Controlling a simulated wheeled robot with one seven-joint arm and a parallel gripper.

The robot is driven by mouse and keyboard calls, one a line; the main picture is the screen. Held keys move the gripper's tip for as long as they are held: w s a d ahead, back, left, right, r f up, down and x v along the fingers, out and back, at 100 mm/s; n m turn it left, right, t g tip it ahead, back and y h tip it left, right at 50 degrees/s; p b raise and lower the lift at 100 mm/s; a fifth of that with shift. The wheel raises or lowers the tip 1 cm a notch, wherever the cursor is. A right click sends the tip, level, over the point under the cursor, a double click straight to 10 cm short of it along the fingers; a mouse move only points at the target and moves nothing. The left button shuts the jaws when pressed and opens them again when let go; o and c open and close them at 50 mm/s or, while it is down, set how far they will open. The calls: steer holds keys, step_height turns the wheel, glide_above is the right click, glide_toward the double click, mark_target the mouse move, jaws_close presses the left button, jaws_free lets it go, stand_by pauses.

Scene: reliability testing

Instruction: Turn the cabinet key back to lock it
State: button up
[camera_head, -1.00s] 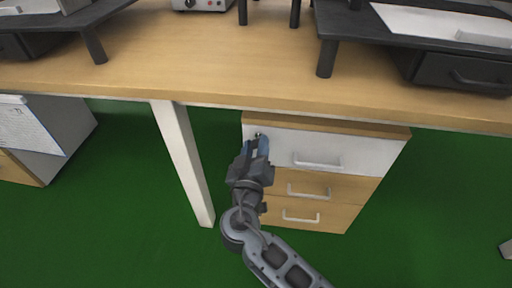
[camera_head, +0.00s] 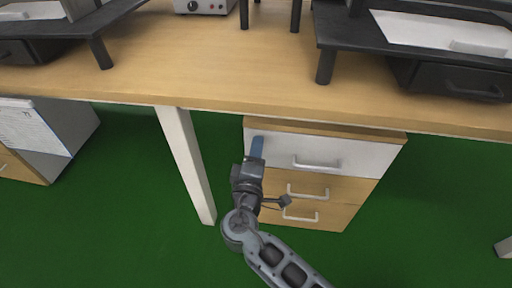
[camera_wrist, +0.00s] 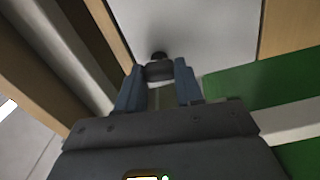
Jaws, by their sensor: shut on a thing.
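The cabinet (camera_head: 325,128) stands under the desk, with a white top drawer front (camera_head: 350,154) and wooden drawers below. My gripper (camera_head: 257,146) reaches the upper left corner of the white front, and its blue fingers look edge-on in the head view. In the wrist view, my gripper (camera_wrist: 159,76) is shut on the dark grey key (camera_wrist: 159,70), one finger on each side. A dark round lock (camera_wrist: 159,56) shows just beyond the key on the white front. In the head view the key and lock are hidden behind the fingers.
A pale desk leg (camera_head: 187,165) stands left of my gripper. The desk top (camera_head: 215,65) overhangs the cabinet. White drawer handles (camera_head: 317,163) stick out to the right.

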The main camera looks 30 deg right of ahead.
steer(key=shift+w+r+n, duration=0.15)
steer(key=shift+n, duration=0.55)
steer(key=o, duration=1)
steer(key=shift+p, duration=0.3)
steer(key=shift+o, duration=0.2)
steer(key=v, duration=0.8)
steer(key=shift+p, duration=0.4)
steer(key=shift+d, duration=0.1)
